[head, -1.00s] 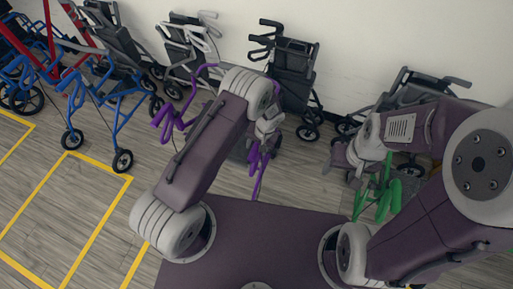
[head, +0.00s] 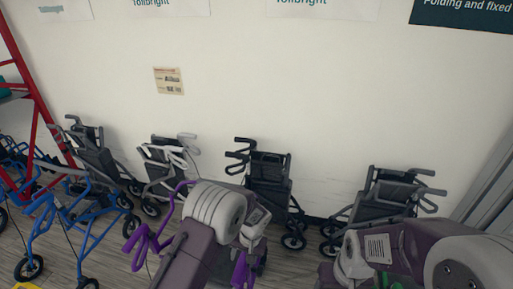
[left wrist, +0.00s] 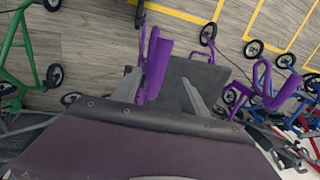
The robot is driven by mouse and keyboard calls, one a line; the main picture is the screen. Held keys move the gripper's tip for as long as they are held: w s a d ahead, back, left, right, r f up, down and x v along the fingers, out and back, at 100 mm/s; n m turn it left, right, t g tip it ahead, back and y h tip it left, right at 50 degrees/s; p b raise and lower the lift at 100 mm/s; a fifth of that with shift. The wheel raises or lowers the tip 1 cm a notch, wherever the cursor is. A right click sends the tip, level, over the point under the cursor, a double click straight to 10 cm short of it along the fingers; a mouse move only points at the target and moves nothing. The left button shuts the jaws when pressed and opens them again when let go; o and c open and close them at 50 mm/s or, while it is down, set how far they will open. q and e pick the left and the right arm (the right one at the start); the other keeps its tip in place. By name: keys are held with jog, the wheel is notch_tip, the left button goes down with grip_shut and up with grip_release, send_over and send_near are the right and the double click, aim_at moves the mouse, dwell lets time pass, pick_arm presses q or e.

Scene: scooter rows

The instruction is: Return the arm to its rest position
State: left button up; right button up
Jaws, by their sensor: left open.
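My left arm reaches forward in the head view, bent at a pale ringed joint. The left gripper (head: 252,238) shows only partly beyond it, close to a purple rollator (head: 150,242). In the left wrist view the left gripper (left wrist: 164,88) has its two grey fingers spread apart, with nothing held between them. The purple rollator (left wrist: 157,66) lies below and past the fingers there, its handles on both sides of a grey seat. My right arm comes in from the right in the head view; its gripper (head: 345,268) is mostly cut off or hidden.
Several rollators stand along the white wall: a white-handled one (head: 165,160), a black one (head: 268,185), a dark grey one (head: 385,200). Blue rollators (head: 70,215) and a red frame (head: 30,110) are at left. A green one (left wrist: 15,50) shows in the wrist view.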

pick_arm(q)
jog(key=w+a+r+n+t, duration=0.1)
jog(key=a+r, duration=0.2)
jog(key=r, duration=0.2)
jog(key=w+a+r+n, duration=0.1)
jog(key=a+r+n, duration=0.1)
jog(key=a+r, duration=0.3)
jog(key=s+a+r+n+h, duration=0.1)
jog(key=s+a+r, duration=0.2)
jog(key=s+r, duration=0.35)
jog(key=s+f+m+h, duration=0.1)
jog(key=s+f, duration=0.2)
jog(key=s, duration=0.8)
jog(key=shift+s+d+m, duration=0.15)
jog(key=shift+s+m, duration=0.1)
jog(key=shift+m, duration=0.05)
jog(key=shift+s, duration=0.1)
